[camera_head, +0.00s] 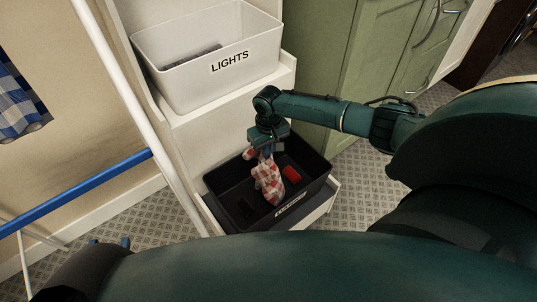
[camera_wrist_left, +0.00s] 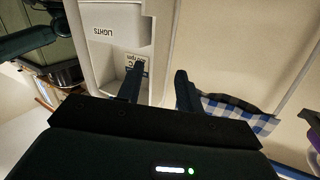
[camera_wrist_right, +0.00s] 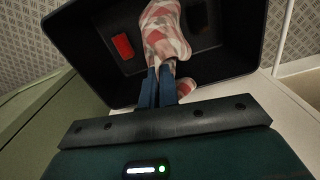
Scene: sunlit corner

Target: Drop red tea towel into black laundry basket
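The red tea towel (camera_head: 268,182) is red-and-white checked and hangs from my right gripper (camera_head: 267,147), over the inside of the black laundry basket (camera_head: 229,212). In the right wrist view the right gripper (camera_wrist_right: 157,88) has its fingers close together on the bunched towel (camera_wrist_right: 165,32), with the black basket (camera_wrist_right: 90,75) beyond it. Whether the towel's lower end touches the basket floor I cannot tell. My left gripper (camera_wrist_left: 158,88) is open and empty in the left wrist view, its fingers apart. In the head view only its fingertips (camera_head: 109,242) show at the lower left.
A red item (camera_head: 291,174) lies in the black basket. A white basket marked LIGHTS (camera_head: 205,85) stands on the shelf above. A white pole and blue bar (camera_head: 80,191) stand at left, near a blue checked cloth (camera_head: 18,103). Green cabinets (camera_head: 365,55) stand behind at right.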

